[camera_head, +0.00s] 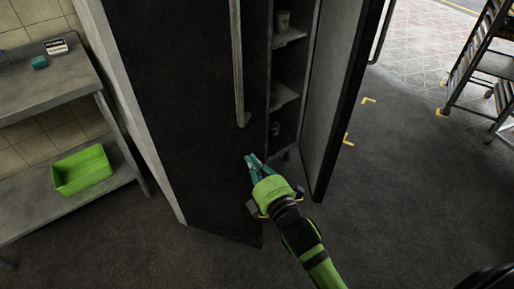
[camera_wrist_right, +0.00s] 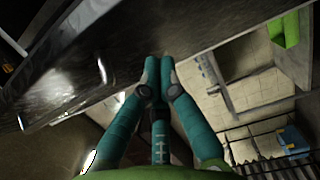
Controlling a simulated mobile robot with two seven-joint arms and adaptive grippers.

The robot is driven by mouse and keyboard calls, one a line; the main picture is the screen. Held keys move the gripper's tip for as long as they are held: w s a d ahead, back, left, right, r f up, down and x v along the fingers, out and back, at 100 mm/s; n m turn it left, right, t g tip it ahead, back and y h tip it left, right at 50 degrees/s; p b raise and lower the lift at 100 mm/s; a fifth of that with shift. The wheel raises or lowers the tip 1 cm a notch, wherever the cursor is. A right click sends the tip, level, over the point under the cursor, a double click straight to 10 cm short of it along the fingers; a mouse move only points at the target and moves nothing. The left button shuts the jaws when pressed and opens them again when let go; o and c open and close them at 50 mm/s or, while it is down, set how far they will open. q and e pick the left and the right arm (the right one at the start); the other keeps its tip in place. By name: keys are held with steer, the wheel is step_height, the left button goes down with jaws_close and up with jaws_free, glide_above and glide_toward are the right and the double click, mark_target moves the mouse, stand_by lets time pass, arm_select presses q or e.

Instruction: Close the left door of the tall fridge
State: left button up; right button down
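The tall fridge's left door (camera_head: 185,110) is a dark panel with a long vertical handle (camera_head: 238,60) near its right edge. It stands at least partly open, with the fridge's inside showing to its right. My right gripper (camera_head: 252,160) is in front of the door's lower right part, below the handle. Its teal fingertips are together and hold nothing visible. In the right wrist view the fingertips (camera_wrist_right: 158,65) overlap the dark door panel (camera_wrist_right: 110,40); I cannot tell whether they touch it. My left gripper is not in view.
The fridge's right door (camera_head: 342,100) also stands open. Shelves (camera_head: 286,95) inside hold a cup (camera_head: 282,22). A metal shelf unit (camera_head: 35,92) with a green bin (camera_head: 82,170) stands at left. A rack (camera_head: 492,65) stands far right. Floor (camera_head: 410,190) at right is clear.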

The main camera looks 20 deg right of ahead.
mark_target(249, 139)
steer(key=shift+w+d+p, duration=0.1)
steer(key=shift+w+d, duration=0.25)
steer(key=shift+w, duration=0.3)
steer(key=shift+w+d+p, duration=0.15)
steer(key=shift+w+d, duration=0.25)
steer(key=shift+w, duration=0.3)
steer(key=shift+w+d+p, duration=0.1)
steer(key=shift+w+d, duration=0.25)
steer(key=shift+w, duration=0.3)
